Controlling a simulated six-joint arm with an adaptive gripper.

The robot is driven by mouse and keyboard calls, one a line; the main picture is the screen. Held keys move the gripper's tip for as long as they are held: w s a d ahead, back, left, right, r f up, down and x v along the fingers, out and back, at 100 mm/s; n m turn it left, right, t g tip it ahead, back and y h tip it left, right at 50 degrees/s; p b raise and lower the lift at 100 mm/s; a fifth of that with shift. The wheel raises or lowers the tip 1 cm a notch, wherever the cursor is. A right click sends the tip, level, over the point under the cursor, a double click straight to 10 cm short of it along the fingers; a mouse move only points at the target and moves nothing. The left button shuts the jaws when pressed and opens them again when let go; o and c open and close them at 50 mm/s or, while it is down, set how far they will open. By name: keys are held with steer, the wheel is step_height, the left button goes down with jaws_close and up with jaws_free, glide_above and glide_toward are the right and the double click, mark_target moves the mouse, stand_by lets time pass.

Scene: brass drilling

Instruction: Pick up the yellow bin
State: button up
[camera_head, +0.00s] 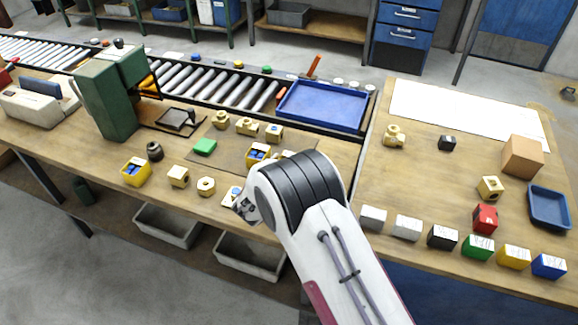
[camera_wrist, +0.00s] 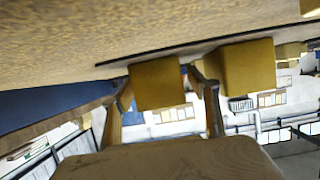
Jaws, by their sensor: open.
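In the head view, one yellow bin (camera_head: 258,153) with blue contents stands at the front edge of the dark mat, just beyond my wrist. Another yellow bin (camera_head: 136,172), also holding blue pieces, stands at the left near the table's front edge. In the wrist view, my gripper (camera_wrist: 160,82) is open, with a yellow box-shaped thing (camera_wrist: 157,84) in line between its fingers. A second yellow box-shaped thing (camera_wrist: 248,68) is just right of the right finger. I cannot tell whether either finger touches them.
A blue tray (camera_head: 322,106) is behind, beside the roller conveyor (camera_head: 215,86). A green machine (camera_head: 108,95) stands left. Several coloured boxes (camera_head: 478,247) line the right table.

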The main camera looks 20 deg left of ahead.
steer(key=c, duration=1.2)
steer(key=shift+c, duration=0.2)
steer(key=shift+r, duration=0.1)
step_height(320, 180, up, 10)
stand_by(0.5)
